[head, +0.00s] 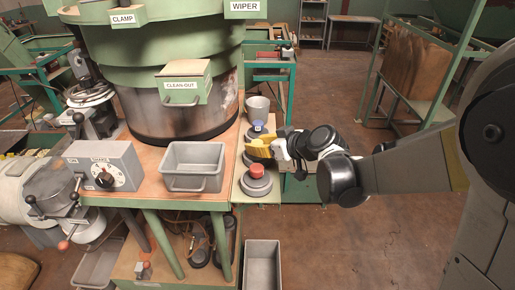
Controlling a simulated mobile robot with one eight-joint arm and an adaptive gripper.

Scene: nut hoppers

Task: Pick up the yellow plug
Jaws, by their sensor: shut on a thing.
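The yellow plug (257,151) shows as a small yellow shape on the narrow board beside the main table, in a row between a blue-topped plug and a red-topped one. My gripper (266,147) reaches in from the right and is shut on the yellow plug. The gripper hides part of it, and I cannot tell whether its base is clear of the board. The red-topped plug (257,171) is on a round grey base just nearer. The blue-topped plug (257,126) is just beyond.
A grey mug-like cup (257,108) stands behind the blue-topped plug. A grey bin (193,167) and a dial box (104,167) sit on the table left of my gripper. A large green hopper (160,60) rises behind. Another grey bin (262,265) is below. The floor at right is open.

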